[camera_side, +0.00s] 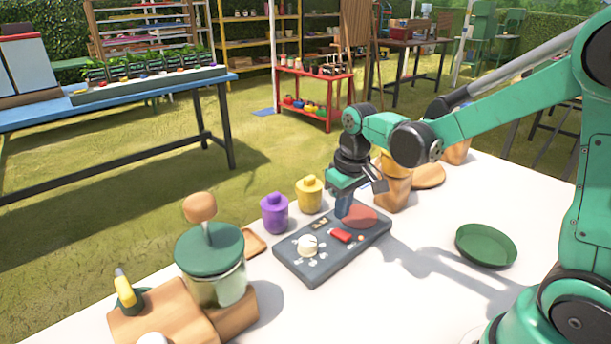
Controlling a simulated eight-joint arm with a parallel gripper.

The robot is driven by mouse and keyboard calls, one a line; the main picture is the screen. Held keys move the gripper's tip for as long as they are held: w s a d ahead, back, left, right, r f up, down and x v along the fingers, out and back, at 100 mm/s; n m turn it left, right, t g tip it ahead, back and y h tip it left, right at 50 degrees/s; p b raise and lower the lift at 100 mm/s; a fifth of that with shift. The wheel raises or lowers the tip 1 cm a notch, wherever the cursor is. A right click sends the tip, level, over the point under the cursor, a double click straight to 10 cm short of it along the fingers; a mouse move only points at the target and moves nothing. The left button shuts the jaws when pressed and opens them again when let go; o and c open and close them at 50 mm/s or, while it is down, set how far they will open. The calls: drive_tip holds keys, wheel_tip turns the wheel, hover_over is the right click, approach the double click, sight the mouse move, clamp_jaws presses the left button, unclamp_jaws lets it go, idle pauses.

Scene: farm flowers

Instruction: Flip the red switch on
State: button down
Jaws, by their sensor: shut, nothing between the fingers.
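A red switch (341,235) sits on a dark grey panel (310,276) on the white table. The panel also carries a white knob (308,243) and a flat reddish disc (360,217). My gripper (344,212) points down over the far edge of the panel, just above and behind the red switch. Its fingers are shut and hold nothing. I cannot tell whether the fingertips touch the panel or which way the switch is set.
A purple jar (274,213) and a yellow jar (309,194) stand behind the panel. A lidded glass jar (218,280) stands at the front left. A green plate (486,245) lies to the right. The table between panel and plate is clear.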

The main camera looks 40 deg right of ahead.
sight(334, 230)
wheel_tip(334, 230, up, 10)
drive_tip(key=w, duration=0.1)
drive_tip(key=shift+w+r, duration=0.2)
drive_tip(key=shift+w, duration=0.15)
drive_tip(key=s+a+f+t, duration=0.4)
drive_tip(key=s+t, duration=0.2)
drive_tip(key=s, duration=0.2)
drive_tip(key=shift+s, duration=0.15)
